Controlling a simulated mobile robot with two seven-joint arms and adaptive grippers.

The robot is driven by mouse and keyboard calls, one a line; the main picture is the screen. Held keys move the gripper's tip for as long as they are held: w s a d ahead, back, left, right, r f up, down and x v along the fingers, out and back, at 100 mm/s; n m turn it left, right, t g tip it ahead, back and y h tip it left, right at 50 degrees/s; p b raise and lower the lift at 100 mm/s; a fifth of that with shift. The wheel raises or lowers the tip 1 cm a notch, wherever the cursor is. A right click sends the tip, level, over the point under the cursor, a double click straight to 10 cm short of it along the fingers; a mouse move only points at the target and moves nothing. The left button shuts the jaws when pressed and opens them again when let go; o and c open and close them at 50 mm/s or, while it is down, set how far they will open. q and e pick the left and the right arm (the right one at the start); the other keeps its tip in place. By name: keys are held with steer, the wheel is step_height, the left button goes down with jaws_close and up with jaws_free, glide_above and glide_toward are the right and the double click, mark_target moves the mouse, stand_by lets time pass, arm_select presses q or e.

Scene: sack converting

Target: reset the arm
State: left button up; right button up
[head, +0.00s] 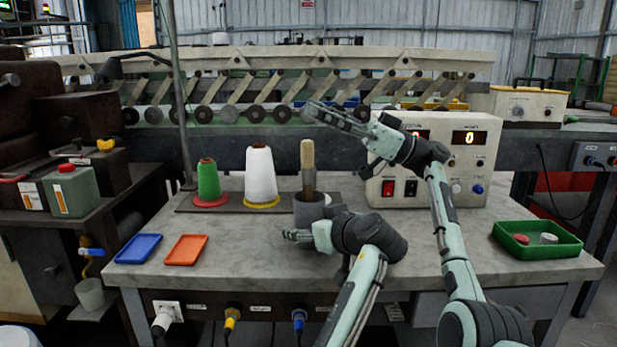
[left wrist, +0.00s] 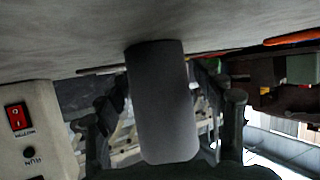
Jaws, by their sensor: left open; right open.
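My left gripper (head: 290,236) is open over the front middle of the grey table (head: 240,260), in front of the grey cup (head: 308,208) that holds a wooden-handled brush (head: 308,165). In the left wrist view a smooth grey cylinder (left wrist: 162,100) stands between the spread fingers. I cannot tell if it touches them. My right gripper (head: 315,112) is open and raised, its fingers pointing left, in front of the machine's row of dark discs. It is left of the control box (head: 480,172). Nothing shows in its fingers.
A green cone (head: 208,182) and a white cone (head: 261,175) stand at the back. A blue tray (head: 138,248) and an orange tray (head: 186,250) lie front left. A green tray (head: 536,240) with small round pieces is at the right. The front middle table is mostly clear.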

steer(key=shift+r, duration=2.1)
